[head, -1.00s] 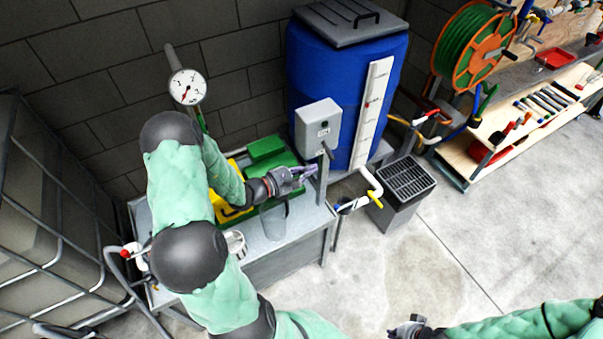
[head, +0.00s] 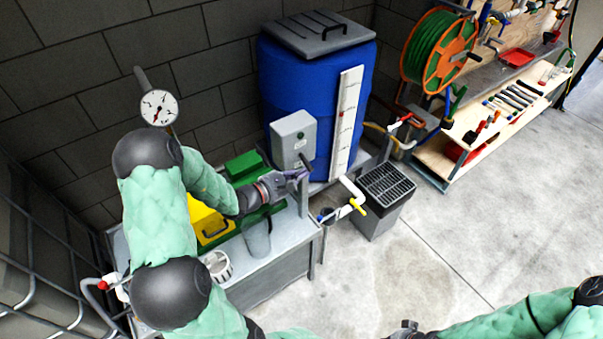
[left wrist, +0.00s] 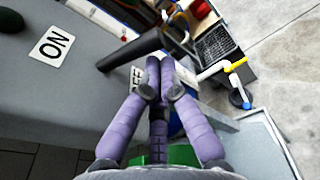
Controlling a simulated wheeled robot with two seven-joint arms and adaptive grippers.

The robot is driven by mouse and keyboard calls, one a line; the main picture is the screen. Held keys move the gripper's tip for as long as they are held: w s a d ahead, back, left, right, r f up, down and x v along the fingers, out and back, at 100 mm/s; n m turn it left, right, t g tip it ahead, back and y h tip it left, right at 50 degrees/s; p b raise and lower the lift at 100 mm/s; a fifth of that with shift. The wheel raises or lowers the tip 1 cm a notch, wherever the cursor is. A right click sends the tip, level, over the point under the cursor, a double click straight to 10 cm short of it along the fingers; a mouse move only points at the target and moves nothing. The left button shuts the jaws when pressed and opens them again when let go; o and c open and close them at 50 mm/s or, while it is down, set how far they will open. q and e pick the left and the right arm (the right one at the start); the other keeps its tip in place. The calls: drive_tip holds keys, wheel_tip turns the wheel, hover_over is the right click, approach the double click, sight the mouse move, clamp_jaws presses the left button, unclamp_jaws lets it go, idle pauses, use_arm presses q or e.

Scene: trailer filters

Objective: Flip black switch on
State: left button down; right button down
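The black switch (left wrist: 135,50) is a lever on the front of a grey box. In the left wrist view an "ON" label (left wrist: 55,46) is readable on the box, and an "OFF" label (left wrist: 137,78) is partly hidden behind my fingers. In the head view the grey box (head: 293,139) stands before a blue barrel, with the lever (head: 306,161) at its lower right. My left gripper (head: 305,173) is just below the lever, its purple fingertips (left wrist: 160,65) together and empty. I cannot tell if they touch it. My right gripper (head: 405,328) is cut off at the bottom edge.
The blue barrel (head: 312,90) stands behind the box. A white pipe with a yellow valve (head: 357,206) is right of the lever. The floor at right is clear.

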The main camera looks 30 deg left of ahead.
use_arm(q)
drive_tip(key=shift+d+r+n+p, duration=0.15)
drive_tip(key=shift+n+p, duration=0.15)
drive_tip(key=shift+p, duration=0.2)
drive_tip(key=shift+s+p, duration=0.1)
drive_tip(key=shift+p, duration=0.2)
